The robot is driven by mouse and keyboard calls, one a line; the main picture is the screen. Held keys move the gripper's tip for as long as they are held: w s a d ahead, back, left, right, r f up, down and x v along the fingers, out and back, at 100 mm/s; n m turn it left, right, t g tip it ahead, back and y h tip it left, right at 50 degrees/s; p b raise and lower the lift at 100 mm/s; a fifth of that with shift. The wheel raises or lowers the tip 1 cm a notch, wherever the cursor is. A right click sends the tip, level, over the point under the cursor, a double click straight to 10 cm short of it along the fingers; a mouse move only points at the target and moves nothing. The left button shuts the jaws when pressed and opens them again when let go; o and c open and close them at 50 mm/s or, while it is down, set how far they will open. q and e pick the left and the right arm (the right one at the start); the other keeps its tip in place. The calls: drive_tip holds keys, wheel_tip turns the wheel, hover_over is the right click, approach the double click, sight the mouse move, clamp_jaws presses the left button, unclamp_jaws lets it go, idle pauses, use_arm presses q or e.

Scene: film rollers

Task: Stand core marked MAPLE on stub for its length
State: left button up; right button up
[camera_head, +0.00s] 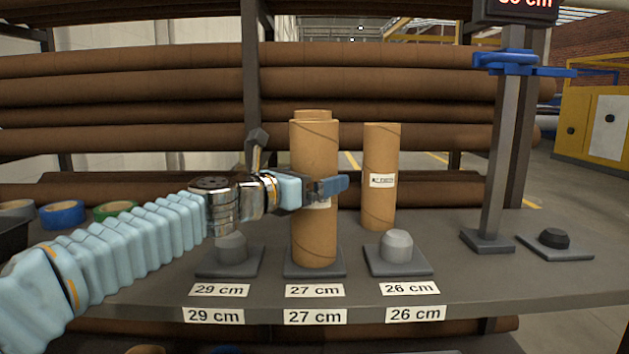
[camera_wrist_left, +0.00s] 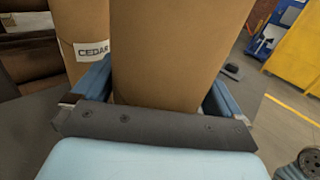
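A brown core (camera_head: 315,240) stands upright over the middle stub, whose plate (camera_head: 298,272) is marked 27 cm; the stub itself is hidden. My left gripper (camera_head: 328,188) has one finger on each side of this core at mid-height, with no clear gap; the core also shows in the left wrist view (camera_wrist_left: 165,50). The finger covers most of its label, so its name is unreadable. Another core (camera_head: 313,114) stands behind it, mostly hidden. A third core (camera_head: 379,150) stands at the right with a label too small to read. One core in the wrist view (camera_wrist_left: 80,25) is labelled CEDAR.
The 29 cm stub (camera_head: 231,247) and the 26 cm stub (camera_head: 396,245) are bare. A measuring stand (camera_head: 498,150) with a blue slider (camera_head: 505,60) rises at the right, beside a plate with a dark knob (camera_head: 553,238). Tape rolls (camera_head: 62,214) lie at the left.

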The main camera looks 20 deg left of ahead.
use_arm(q)
drive_tip(key=shift+r, duration=0.3)
drive_tip(key=b+v, duration=0.1)
drive_tip(key=v, duration=1.1)
drive_tip(key=shift+f, duration=0.2)
